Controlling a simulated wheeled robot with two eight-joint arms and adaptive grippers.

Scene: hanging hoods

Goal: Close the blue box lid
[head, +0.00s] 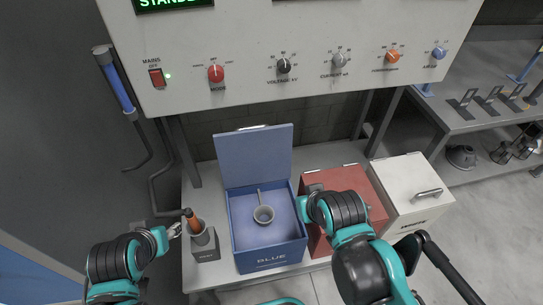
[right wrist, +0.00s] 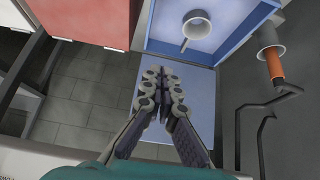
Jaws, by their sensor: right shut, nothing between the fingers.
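The blue box (head: 269,258) stands on the bench with its lid (head: 256,156) raised, tilted up at the back edge. A small grey ladle-like cup (head: 263,214) lies inside. The box interior (right wrist: 221,20) and lid (right wrist: 200,82) also show in the right wrist view. My right gripper (right wrist: 164,74) is shut and empty, its fingers overlapping the lid there; contact cannot be told. In the head view my right wrist covers its fingers, beside the box's right side. My left gripper (head: 173,230) is at the left, close to a grey holder; its jaw opening is unclear.
The grey holder (head: 206,245) with an orange-handled tool (head: 191,218) stands left of the box. A closed red box (head: 345,180) and a white box (head: 410,187) stand to the right. A control panel (head: 300,60) hangs above the lid.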

